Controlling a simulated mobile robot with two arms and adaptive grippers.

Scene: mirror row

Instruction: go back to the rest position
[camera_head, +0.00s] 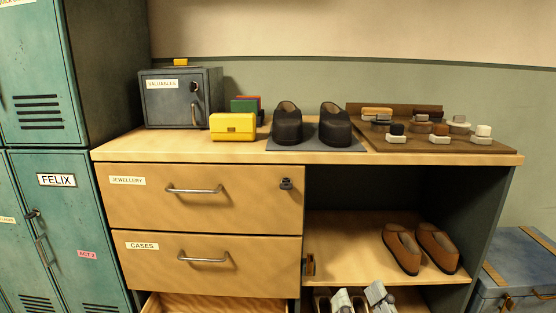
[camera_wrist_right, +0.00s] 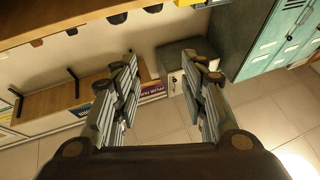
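My right gripper (camera_head: 359,296) shows at the bottom edge of the head view, in front of the lower right part of the cabinet. In the right wrist view its two fingers (camera_wrist_right: 162,78) stand well apart with nothing between them, so it is open and empty. Most of the right arm is out of the picture. My left gripper is not in view.
A wooden cabinet (camera_head: 210,221) carries a grey safe (camera_head: 180,99), a yellow case (camera_head: 233,126), dark shoes (camera_head: 287,127) and a brush board (camera_head: 440,150). The bottom drawer (camera_head: 215,303) is open. Brown shoes (camera_head: 403,250) stand on a shelf. Teal lockers (camera_head: 75,220) are left, a blue trunk (camera_head: 516,265) right.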

